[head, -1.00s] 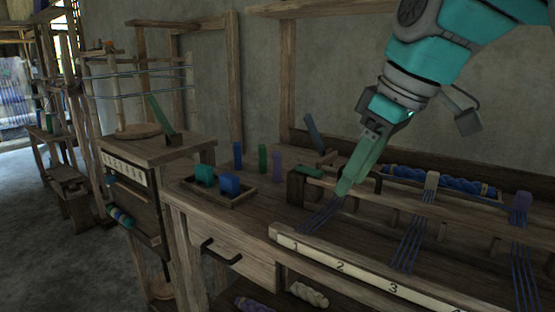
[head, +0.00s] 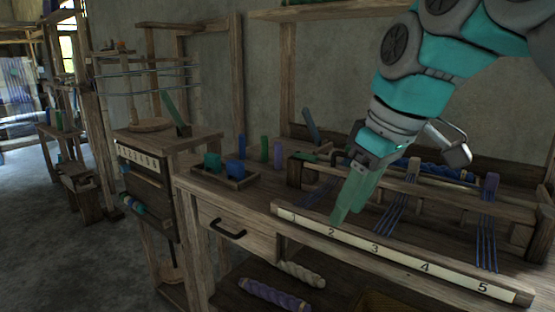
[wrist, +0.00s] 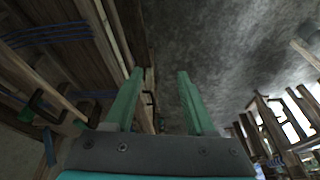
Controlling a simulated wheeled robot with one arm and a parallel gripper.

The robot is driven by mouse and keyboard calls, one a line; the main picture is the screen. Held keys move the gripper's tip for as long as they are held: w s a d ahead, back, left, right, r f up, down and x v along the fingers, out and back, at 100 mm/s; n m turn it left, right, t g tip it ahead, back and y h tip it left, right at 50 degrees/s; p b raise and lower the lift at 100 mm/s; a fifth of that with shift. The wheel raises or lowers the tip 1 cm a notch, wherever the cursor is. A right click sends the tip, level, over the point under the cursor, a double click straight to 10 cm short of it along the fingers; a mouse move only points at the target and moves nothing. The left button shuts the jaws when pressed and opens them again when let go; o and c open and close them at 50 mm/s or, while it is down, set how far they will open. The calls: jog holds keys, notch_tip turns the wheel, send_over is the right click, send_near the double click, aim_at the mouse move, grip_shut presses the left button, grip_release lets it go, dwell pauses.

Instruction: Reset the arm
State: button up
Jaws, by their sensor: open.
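My gripper (head: 343,218) shows in the head view above the numbered white strip (head: 404,257), near the 2, in front of the loom's wooden rail. In the wrist view its two green fingers (wrist: 155,75) stand apart with nothing between them. The fingers point toward the grey floor and the edge of the bench. The arm comes in from the upper right of the head view.
The wooden loom frame (head: 440,194) with blue thread bundles (head: 487,240) stands right of and behind my gripper. A tray (head: 226,182) with blue and green blocks lies on the bench at left. Yarn skeins (head: 273,294) lie below. Floor (head: 60,250) is clear at left.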

jog(key=s+d+f+m+g+h, duration=0.1)
jog(key=s+f+m, duration=0.2)
jog(key=s+f, duration=0.3)
jog(key=s+d+f+m+g+h, duration=0.1)
jog(key=s+f, duration=0.6)
jog(key=f, duration=0.7)
jog(key=s+d+f+m+g, duration=0.2)
jog(key=s+f+m, duration=0.2)
jog(key=f, duration=0.6)
jog(key=shift+s+m+h, duration=0.3)
jog(key=shift+s+h, duration=0.1)
jog(key=shift+s, duration=0.75)
jog(key=shift+d, duration=0.1)
